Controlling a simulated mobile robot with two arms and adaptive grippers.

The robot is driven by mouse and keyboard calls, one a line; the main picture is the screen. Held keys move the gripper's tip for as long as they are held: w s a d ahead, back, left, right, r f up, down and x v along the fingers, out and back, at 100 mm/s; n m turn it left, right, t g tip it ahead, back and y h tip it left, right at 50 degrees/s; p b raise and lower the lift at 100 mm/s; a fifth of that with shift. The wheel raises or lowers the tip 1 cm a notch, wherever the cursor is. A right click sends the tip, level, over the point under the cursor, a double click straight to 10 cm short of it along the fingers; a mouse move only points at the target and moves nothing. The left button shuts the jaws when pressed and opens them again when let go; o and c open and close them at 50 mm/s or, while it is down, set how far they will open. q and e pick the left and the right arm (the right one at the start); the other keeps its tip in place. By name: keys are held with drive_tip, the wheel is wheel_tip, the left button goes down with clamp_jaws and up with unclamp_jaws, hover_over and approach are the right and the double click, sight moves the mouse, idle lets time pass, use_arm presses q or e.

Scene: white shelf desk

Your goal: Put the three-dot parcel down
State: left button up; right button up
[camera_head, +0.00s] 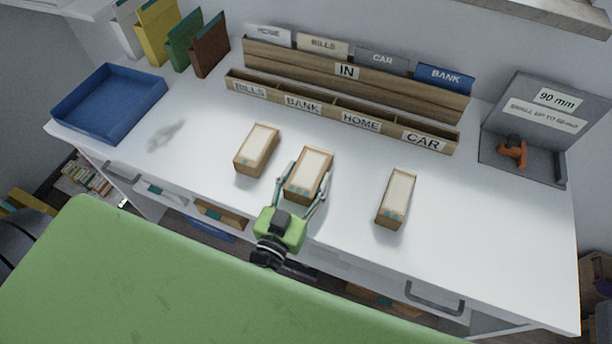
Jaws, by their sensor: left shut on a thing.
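Three small brown parcels with pale tops lie apart on the white desk (206,137): a left parcel (258,149), a middle parcel (309,166) and a right parcel (397,195). My left gripper (309,172), green with thin grey fingers, is shut on the middle parcel, one finger along each side. The middle parcel is level and at or very near the desk top; I cannot tell if it touches. My right gripper is not in view.
A wooden sorter labelled BILLS, BANK, HOME, CAR (309,112) stands behind the parcels. Desk between middle and right parcels is clear.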

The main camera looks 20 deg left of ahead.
use_arm(q)
drive_tip(key=o, duration=1.2)
drive_tip(key=shift+o, duration=0.2)
